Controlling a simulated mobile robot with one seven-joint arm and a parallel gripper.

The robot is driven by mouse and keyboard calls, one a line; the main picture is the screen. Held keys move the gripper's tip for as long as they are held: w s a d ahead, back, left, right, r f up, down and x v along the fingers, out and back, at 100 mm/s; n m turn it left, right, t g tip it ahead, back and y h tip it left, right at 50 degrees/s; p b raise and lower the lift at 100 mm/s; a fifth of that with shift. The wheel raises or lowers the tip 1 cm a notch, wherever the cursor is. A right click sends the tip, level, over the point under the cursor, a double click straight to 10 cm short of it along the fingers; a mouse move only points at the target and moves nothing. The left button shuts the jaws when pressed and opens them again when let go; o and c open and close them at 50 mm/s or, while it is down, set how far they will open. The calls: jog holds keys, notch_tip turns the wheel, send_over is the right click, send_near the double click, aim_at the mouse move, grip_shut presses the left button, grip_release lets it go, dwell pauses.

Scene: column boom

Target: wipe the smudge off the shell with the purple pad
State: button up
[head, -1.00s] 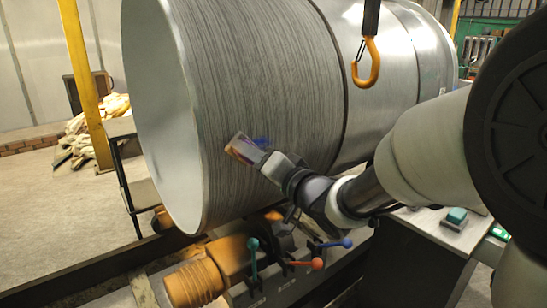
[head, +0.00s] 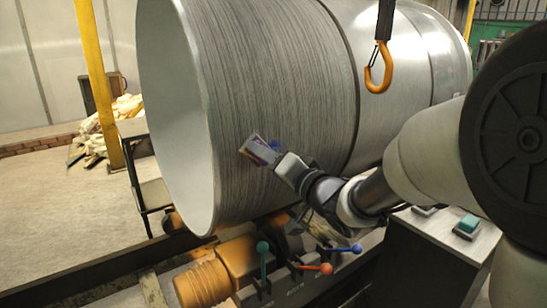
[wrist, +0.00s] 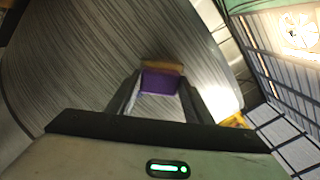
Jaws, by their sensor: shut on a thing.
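The shell (head: 270,80) is a large grey metal drum lying on its side, with its open end at the left. A small blue smudge (head: 276,145) shows on its lower side, just behind and right of my gripper's tip, partly hidden by it. My gripper (head: 264,153) is shut on the purple pad (wrist: 160,82), which has a tan edge and sits between both fingers in the wrist view. The pad's end is at or very near the shell's surface. I cannot tell if it touches.
An orange hook (head: 378,68) hangs in front of the shell, above my arm. Below the shell are an orange motor-like part (head: 205,283) and levers with teal (head: 262,246), red (head: 326,268) and blue (head: 357,248) knobs. A yellow post (head: 97,80) stands at left.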

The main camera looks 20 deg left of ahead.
jog(key=shift+w+d+r+p, duration=0.1)
jog(key=shift+w+d+p, duration=0.9)
jog(key=shift+w+d, duration=0.8)
jog(key=shift+w+d+p, duration=0.95)
jog(key=shift+w+d, duration=0.55)
jog(key=shift+w, duration=0.55)
jog(key=shift+s+a, duration=0.1)
jog(key=shift+a, duration=0.15)
jog(key=s+a+b, duration=0.2)
jog(key=s+a, duration=0.5)
jog(key=s, duration=0.1)
jog(key=shift+s+a, duration=0.15)
jog(key=shift+s, duration=0.1)
jog(key=shift+p+v, duration=0.45)
jog(key=shift+v, duration=2.55)
jog(key=v, duration=0.3)
jog(key=shift+w+p, duration=0.1)
jog(key=shift+p, duration=0.2)
